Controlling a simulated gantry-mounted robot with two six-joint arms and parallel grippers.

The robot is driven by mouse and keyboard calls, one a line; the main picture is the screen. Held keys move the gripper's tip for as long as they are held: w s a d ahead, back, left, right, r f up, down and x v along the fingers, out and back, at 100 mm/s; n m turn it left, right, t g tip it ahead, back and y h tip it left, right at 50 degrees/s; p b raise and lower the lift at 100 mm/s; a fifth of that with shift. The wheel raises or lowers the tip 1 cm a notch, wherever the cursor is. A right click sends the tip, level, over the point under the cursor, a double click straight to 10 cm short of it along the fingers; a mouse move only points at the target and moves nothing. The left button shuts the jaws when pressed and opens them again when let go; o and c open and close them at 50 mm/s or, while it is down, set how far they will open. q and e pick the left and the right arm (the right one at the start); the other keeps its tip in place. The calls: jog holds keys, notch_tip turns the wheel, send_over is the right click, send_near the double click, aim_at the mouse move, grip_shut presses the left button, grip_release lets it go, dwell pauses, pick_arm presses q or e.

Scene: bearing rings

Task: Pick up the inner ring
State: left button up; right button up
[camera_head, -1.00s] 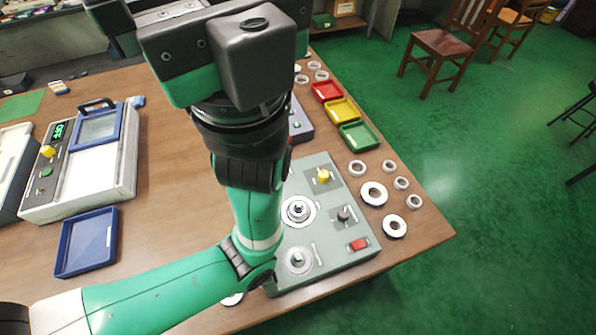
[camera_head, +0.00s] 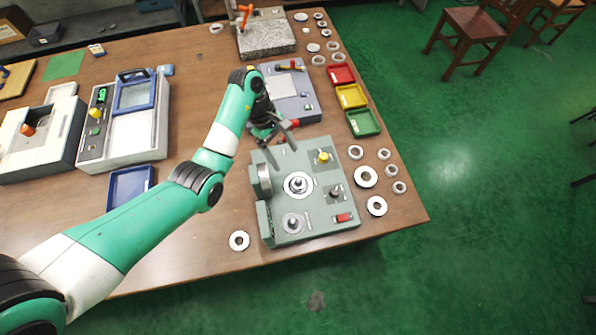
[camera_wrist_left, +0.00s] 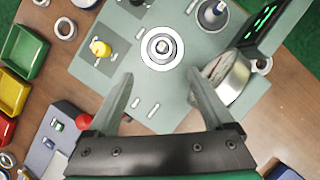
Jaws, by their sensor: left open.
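Several loose rings lie on the table right of the grey-green fixture (camera_head: 325,222). Some are small and metallic, like one ring (camera_head: 384,154); others are wide and white-faced, like one (camera_head: 366,177). Another ring (camera_head: 239,240) lies near the front edge. I cannot tell which is the inner ring. A white-faced disc (camera_head: 311,186) sits around a hub on the fixture, and also shows in the left wrist view (camera_wrist_left: 148,55). My left gripper (camera_head: 280,148) is open and empty above the fixture's back left part. Its fingers (camera_wrist_left: 160,75) point toward the disc. My right gripper is out of view.
A silver cylinder (camera_head: 264,178) stands at the fixture's left side. A yellow knob (camera_head: 323,157) and red switch (camera_head: 344,217) stick up from it. Red (camera_head: 342,75), yellow (camera_head: 352,96) and green (camera_head: 364,122) trays stand behind right. A blue tray (camera_head: 130,186) lies left.

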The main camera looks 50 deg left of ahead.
aim_at(296, 179)
pick_arm(q)
jog(key=b+x, duration=0.1)
jog(key=x, duration=0.5)
jog(key=shift+d+f, duration=0.2)
jog(key=b+x, duration=0.1)
jog(key=x, duration=0.1)
jog(key=b+x, duration=0.1)
jog(key=x, duration=0.2)
jog(key=shift+s+d, duration=0.25)
grip_shut()
